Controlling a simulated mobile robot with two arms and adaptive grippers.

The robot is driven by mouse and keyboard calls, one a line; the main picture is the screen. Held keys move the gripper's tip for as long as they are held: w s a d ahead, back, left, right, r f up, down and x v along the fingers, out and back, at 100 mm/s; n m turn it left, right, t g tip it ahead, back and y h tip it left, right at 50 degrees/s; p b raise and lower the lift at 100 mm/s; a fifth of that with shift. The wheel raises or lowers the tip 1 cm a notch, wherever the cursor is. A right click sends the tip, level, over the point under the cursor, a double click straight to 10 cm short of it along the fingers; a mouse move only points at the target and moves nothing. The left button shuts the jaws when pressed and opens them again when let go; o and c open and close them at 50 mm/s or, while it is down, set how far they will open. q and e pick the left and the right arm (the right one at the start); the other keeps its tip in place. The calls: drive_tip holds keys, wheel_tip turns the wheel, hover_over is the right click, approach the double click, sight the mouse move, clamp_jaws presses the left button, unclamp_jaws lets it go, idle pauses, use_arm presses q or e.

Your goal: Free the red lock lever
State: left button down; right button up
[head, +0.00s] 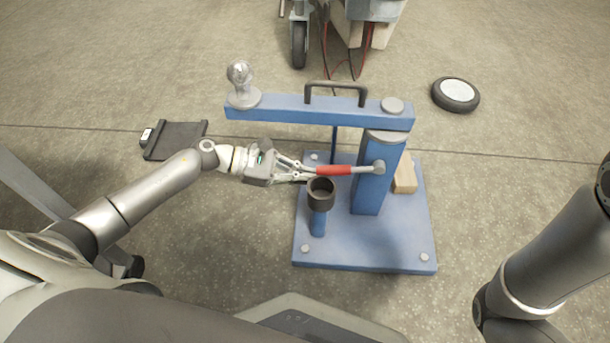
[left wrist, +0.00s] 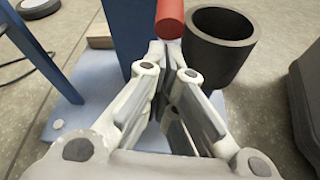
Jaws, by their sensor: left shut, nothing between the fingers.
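The red lock lever (head: 334,170) sticks out to the left from the blue upright post (head: 370,188) of the trailer frame, roughly level. Its red grip also shows in the left wrist view (left wrist: 170,18), just beyond my fingertips. My left gripper (head: 311,172) is shut and empty, with its fingertips at the free end of the red grip. I cannot tell whether they touch it. A black cup (head: 321,190) on a short blue post stands just in front of the lever; in the left wrist view the cup (left wrist: 218,50) is right of the fingers. My right gripper is out of view.
A blue beam (head: 300,112) with a black handle (head: 335,92) and a ball hitch (head: 240,78) runs above and behind the lever. The blue base plate (head: 385,255) lies on the floor. A wheel (head: 456,94) and a dark flat box (head: 176,139) lie apart.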

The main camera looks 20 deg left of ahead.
use_arm(q)
drive_tip(key=r+p, duration=0.2)
drive_tip(key=r+y+p, duration=0.1)
drive_tip(key=p, duration=0.1)
drive_tip(key=shift+a, duration=0.3)
idle(0.3)
